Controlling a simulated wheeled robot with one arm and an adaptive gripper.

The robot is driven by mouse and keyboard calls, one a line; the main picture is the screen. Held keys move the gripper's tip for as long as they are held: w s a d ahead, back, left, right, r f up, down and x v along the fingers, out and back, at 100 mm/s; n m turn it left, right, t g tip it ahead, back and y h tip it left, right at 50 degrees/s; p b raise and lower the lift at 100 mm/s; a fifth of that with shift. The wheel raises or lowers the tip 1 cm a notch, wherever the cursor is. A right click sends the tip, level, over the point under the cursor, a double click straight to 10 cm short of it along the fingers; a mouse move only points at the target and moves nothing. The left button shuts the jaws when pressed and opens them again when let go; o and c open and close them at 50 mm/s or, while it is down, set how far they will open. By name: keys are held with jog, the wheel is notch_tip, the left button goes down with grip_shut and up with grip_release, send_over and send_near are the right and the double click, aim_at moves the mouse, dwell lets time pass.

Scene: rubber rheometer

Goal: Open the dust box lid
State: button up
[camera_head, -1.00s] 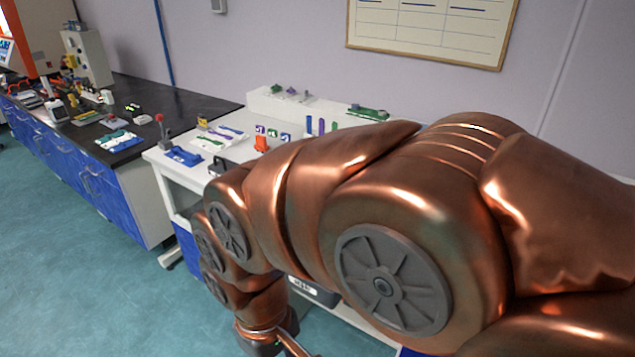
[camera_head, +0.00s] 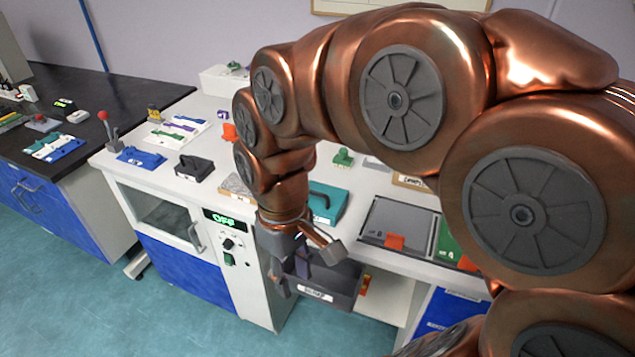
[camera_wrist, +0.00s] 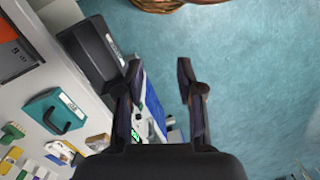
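A dark grey box (camera_head: 345,283) with a white label on its front is mounted at the front edge of the white bench; I take it for the dust box. My gripper (camera_head: 303,272) hangs in front of it and hides part of its top, so I cannot tell the lid's state. In the wrist view the dark box (camera_wrist: 92,52) is left of my gripper (camera_wrist: 160,75), its label facing the fingers. The fingers are apart with nothing between them, over the floor beside the box.
A white cabinet with an OFF display (camera_head: 226,219) and a door handle stands left of the box. A teal case (camera_head: 327,203) and a grey panel with an orange tab (camera_head: 394,241) are on the bench.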

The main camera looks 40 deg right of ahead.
jog(key=w+d+r+n, duration=0.2)
jog(key=w+d+r, duration=0.1)
jog(key=w, duration=0.6)
jog(key=n+y, duration=0.1)
jog(key=n, duration=0.1)
send_over(322, 192)
jog(key=s+a, duration=0.2)
notch_tip(322, 192, down, 3)
jog(key=shift+s+a+f+p, duration=0.15)
jog(key=shift+a+f+p, duration=0.2)
jog(key=shift+f, duration=0.95)
jog(key=shift+s+a+f+p, duration=0.2)
jog(key=shift+a+f+p, duration=0.1)
jog(key=shift+f, duration=1)
jog(key=shift+s+a+f+p, duration=0.15)
jog(key=shift+a+f+p, duration=0.15)
jog(key=shift+f, duration=1)
grip_shut()
